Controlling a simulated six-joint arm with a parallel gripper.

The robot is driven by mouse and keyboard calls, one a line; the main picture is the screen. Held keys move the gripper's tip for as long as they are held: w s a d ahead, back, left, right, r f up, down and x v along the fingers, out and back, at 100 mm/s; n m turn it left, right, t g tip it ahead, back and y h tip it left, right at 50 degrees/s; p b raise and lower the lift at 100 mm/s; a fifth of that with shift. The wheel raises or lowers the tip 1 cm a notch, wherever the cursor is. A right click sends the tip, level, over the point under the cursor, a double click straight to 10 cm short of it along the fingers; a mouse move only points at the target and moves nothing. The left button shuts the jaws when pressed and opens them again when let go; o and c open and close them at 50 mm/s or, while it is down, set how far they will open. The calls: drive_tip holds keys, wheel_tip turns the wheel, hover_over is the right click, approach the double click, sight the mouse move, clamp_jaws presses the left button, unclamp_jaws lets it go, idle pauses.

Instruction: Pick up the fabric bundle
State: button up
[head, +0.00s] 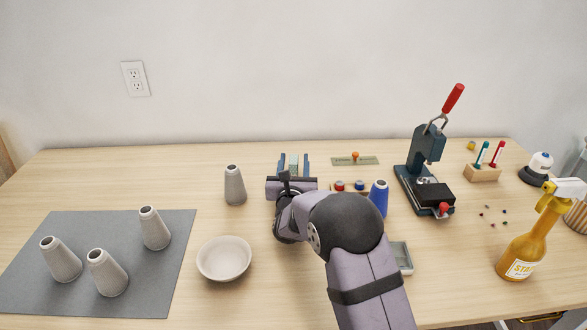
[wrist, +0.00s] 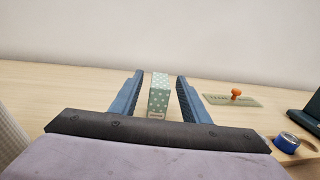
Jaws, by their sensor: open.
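The fabric bundle (wrist: 158,95) is a small upright block of pale green cloth with white dots and a light band near its base. In the wrist view it stands between the two blue fingers of my gripper (wrist: 156,92), with a visible gap on each side. My gripper is open and not closed on it. In the head view the bundle (head: 293,165) shows small between the fingertips of my gripper (head: 294,162), towards the back of the table. Its lower part is hidden there by my gripper's body.
A grey cone (head: 234,185) stands left of my gripper; a blue cone (head: 378,197) stands to its right. A green ruler-like strip (head: 370,161) with an orange knob lies behind right. A press (head: 425,165) stands further right. A bowl (head: 224,259) sits front left.

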sight(294, 156)
drive_tip(key=shift+w+d, duration=0.1)
drive_tip(key=shift+w, duration=1.65)
drive_tip(key=shift+c, duration=0.7)
clamp_jaws()
drive_tip(key=shift+r, duration=0.1)
wheel_tip(294, 156, up, 10)
